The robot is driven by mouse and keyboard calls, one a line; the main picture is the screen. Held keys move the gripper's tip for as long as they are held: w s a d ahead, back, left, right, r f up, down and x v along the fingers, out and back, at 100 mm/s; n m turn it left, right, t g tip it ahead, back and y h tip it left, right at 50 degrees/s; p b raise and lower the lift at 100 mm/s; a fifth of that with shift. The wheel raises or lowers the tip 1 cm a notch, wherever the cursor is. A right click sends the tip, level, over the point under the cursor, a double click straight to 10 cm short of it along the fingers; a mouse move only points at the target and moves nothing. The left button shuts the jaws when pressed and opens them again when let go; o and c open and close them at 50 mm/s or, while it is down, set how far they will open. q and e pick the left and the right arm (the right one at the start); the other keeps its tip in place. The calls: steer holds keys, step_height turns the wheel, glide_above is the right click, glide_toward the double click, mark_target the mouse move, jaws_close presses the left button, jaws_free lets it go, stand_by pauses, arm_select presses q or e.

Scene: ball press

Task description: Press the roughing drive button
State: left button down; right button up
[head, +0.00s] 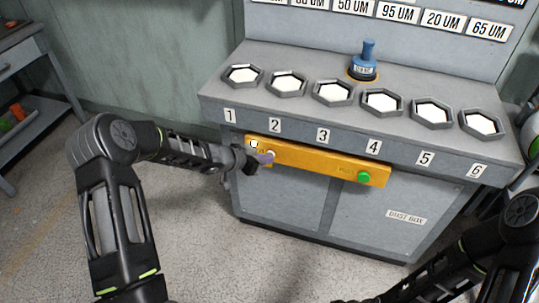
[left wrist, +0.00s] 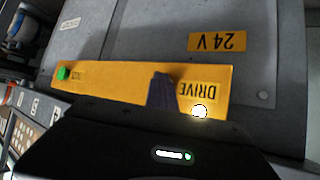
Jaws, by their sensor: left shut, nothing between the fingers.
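The orange panel (head: 315,163) runs along the front of the grey cabinet, under the shelf edge. A white lit button (head: 254,144) is at its left end; in the left wrist view it (left wrist: 199,111) glows beside the upside-down word DRIVE. My left gripper (head: 264,157) is shut and empty, its purple-grey tip in front of the panel's left part. In the left wrist view the tip (left wrist: 162,92) is over the panel just left of the DRIVE lettering. Whether it touches the panel cannot be told. My right gripper is outside the view.
A green button (head: 364,177) is on the panel's right part. Above, several numbered hexagonal holders (head: 332,92) line the shelf, with a blue-handled piece (head: 364,63) behind them. A "24 V" label (left wrist: 217,41) is on the cabinet front. Floor to the left is clear.

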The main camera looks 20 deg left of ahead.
arm_select(q)
steer(key=shift+s+d+r, duration=0.1)
steer(key=shift+s+r, duration=0.05)
steer(key=shift+s, duration=0.05)
stand_by(0.6)
steer(key=shift+s, duration=0.15)
steer(key=shift+s+b, duration=1.4)
steer(key=shift+s, duration=1.55)
